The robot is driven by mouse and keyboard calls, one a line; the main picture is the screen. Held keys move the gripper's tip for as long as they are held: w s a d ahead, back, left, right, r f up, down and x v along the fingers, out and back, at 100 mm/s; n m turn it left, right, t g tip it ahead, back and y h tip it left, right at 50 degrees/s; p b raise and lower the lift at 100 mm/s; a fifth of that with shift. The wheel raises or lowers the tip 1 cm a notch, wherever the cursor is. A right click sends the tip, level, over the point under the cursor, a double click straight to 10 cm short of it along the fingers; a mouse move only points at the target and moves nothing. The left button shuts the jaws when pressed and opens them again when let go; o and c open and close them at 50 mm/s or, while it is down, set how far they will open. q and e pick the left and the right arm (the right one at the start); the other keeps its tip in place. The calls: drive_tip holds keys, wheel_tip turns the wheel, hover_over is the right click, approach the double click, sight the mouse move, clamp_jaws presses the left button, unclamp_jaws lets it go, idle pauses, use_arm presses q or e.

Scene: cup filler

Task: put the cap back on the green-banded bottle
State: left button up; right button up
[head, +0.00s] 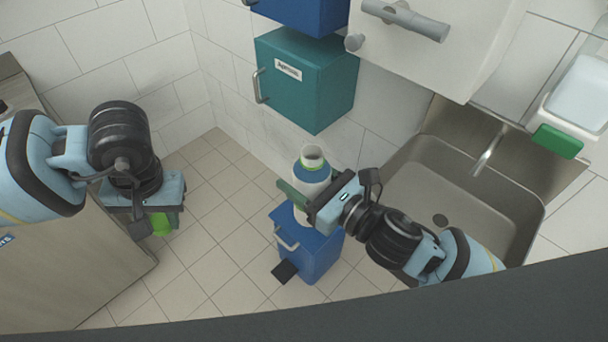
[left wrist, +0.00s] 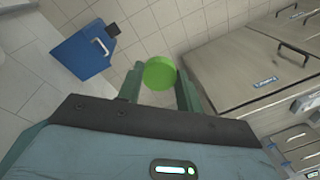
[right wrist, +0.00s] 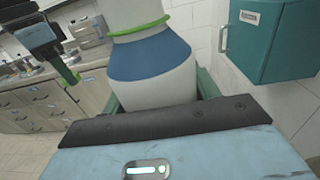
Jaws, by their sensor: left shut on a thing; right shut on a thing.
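The green-banded bottle (head: 312,178) is white with a blue shoulder and a green ring at the neck. It stands upright in my right gripper (head: 294,196), which is shut around its body. Its mouth is open and uncapped in the head view. The bottle fills the middle of the right wrist view (right wrist: 150,65). My left gripper (head: 160,222) is shut on a bright green cap, which shows between the fingers in the left wrist view (left wrist: 159,73). The cap (head: 160,224) is well left of the bottle and apart from it.
A blue bin (head: 318,255) with a black pedal stands on the floor below the bottle. A teal wall box (head: 310,85) hangs behind the bottle. A steel sink (head: 450,190) is at right, a cabinet (head: 50,270) at left. Open floor lies between the grippers.

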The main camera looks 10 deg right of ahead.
use_arm(q)
drive_tip(key=w+d+r+m+h, duration=0.1)
drive_tip(key=w+d+r, duration=0.25)
drive_tip(key=d, duration=0.35)
drive_tip(key=w+d+r, duration=0.2)
drive_tip(key=d+r, duration=0.3)
drive_tip(key=d, duration=0.2)
wheel_tip(320, 180, up, 9)
drive_tip(key=m, duration=0.2)
hover_over(312, 153)
drive_tip(key=shift+d+h, duration=0.1)
drive_tip(key=shift+h, duration=0.3)
drive_tip(key=shift+f, duration=2)
drive_tip(key=shift+f, duration=0.1)
drive_tip(key=shift+f, duration=0.8)
drive_tip(key=shift+f, duration=0.5)
